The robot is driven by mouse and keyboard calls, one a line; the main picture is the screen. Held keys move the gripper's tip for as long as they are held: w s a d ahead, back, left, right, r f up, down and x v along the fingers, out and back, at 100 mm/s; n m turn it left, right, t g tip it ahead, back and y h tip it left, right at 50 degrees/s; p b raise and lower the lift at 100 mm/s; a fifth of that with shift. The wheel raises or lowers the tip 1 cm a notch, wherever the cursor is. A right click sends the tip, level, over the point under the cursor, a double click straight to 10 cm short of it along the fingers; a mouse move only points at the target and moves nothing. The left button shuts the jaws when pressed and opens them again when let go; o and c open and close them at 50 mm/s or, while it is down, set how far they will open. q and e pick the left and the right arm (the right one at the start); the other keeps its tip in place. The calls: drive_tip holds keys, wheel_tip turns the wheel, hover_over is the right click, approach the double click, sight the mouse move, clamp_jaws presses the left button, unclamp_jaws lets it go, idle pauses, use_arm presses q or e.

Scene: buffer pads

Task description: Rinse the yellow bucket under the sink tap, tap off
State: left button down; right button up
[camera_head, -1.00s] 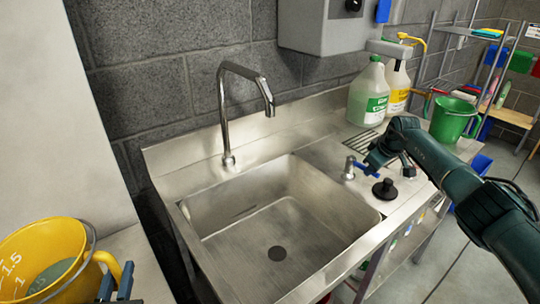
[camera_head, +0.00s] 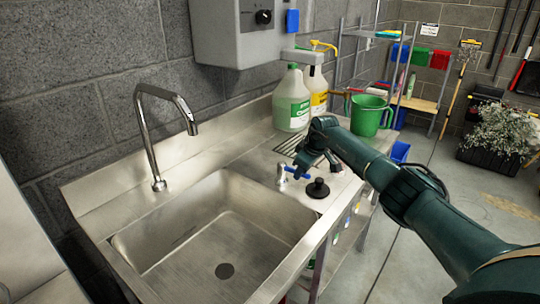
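The sink (camera_head: 140,242) is an empty steel basin with a dark drain (camera_head: 225,271). The curved tap (camera_head: 150,140) stands at its back left, and no water shows under its spout. My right gripper (camera_head: 294,172) is at the right rim of the sink, its blue fingertips close to a small metal fitting (camera_head: 281,178), perhaps the tap's valve. I cannot tell whether they touch it or how far they are parted. The yellow bucket and my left gripper are out of view now.
A black plug-like knob (camera_head: 318,188) sits on the right counter. Behind are two jugs (camera_head: 291,100) (camera_head: 317,92) and a green pitcher (camera_head: 369,116). A grey wall box (camera_head: 225,30) hangs above.

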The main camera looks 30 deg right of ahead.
drive_tip(key=v, duration=1.1)
drive_tip(key=shift+r, duration=0.1)
